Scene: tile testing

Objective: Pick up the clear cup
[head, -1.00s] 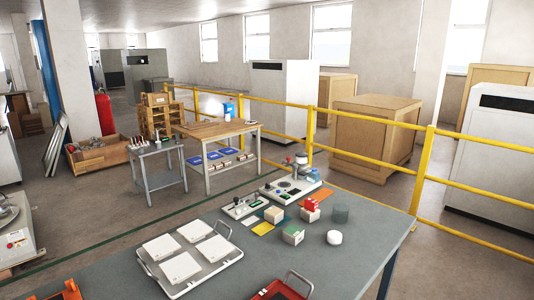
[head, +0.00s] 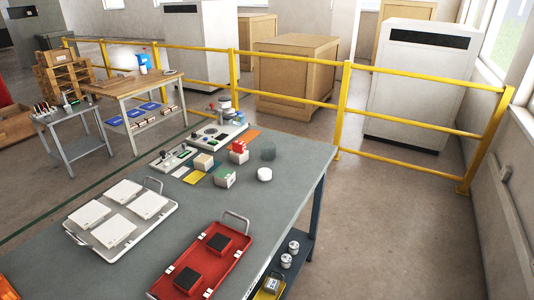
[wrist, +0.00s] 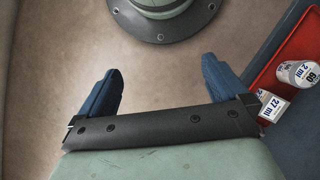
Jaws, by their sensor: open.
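The clear cup (head: 268,152) looks like a grey see-through cylinder. It stands upright near the far right part of the grey table in the head view, behind a white round piece (head: 264,174) and right of a red-topped block (head: 238,152). My gripper (wrist: 160,68) shows only in the wrist view. Its two blue fingers are wide apart with nothing between them, over bare floor. The cup is not in the wrist view, and the gripper is not in the head view.
The grey table (head: 150,182) also holds a white tray (head: 78,214) with pale tiles, a red tray (head: 238,262) with two dark blocks, and small instruments. A yellow railing (head: 290,98) runs behind.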

